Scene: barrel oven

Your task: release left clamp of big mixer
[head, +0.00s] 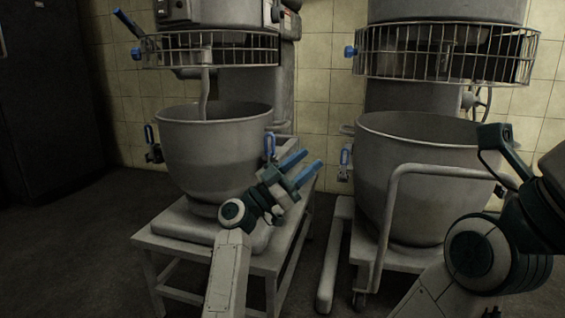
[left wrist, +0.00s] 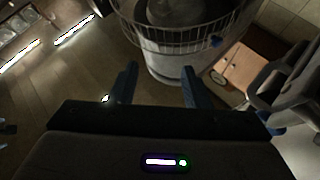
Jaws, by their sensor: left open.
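The big mixer (head: 430,150) is the right one in the head view, with a wide grey steel bowl under a wire guard. Its left clamp (head: 345,162), with a blue handle, sits at the left side of the bowl rim. My left gripper (head: 311,160) is open and empty, its two blue fingers pointing up and right, and appears left of the clamp with a gap. In the left wrist view the open fingers (left wrist: 158,75) frame part of a mixer with a wire guard; the clamp cannot be made out there. My right arm shows at the right, but its fingers do not.
A smaller mixer (head: 215,150) with blue-handled clamps stands on a low metal table (head: 165,245) at the left, close behind my left arm. A bent metal rail (head: 440,169) runs in front of the big mixer's bowl. A tiled wall (head: 318,95) closes the back.

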